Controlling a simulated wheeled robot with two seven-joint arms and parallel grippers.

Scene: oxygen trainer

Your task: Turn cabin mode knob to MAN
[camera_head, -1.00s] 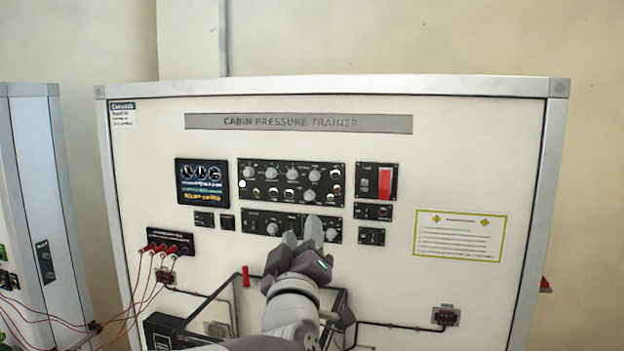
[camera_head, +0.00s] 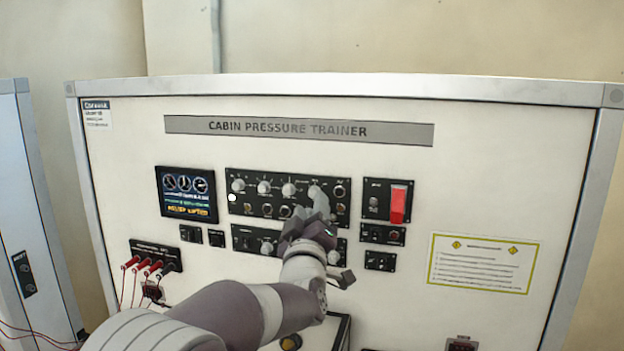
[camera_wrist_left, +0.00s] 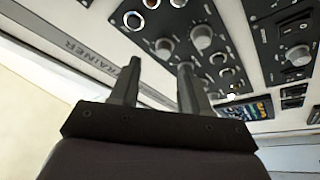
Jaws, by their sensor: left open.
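The cabin pressure trainer's upper black control panel (camera_head: 250,209) carries a row of grey knobs, among them a left knob (camera_head: 238,186) and a middle knob (camera_head: 288,189). Labels are too small to read, so I cannot tell which knob is cabin mode or where it points. My left gripper (camera_head: 315,198) is in front of this panel's right part and partly covers it. In the left wrist view, the open left gripper (camera_wrist_left: 159,65) has its two fingers apart, with a large grey knob (camera_wrist_left: 201,36) beyond the tips. I cannot tell whether they touch anything. My right gripper is out of view.
A lower black panel (camera_head: 240,238) with knobs is partly hidden by my left arm. A red switch (camera_head: 398,203) is to the right, a display (camera_head: 187,194) to the left. Red cables (camera_head: 131,262) plug in at lower left. The upper board is clear.

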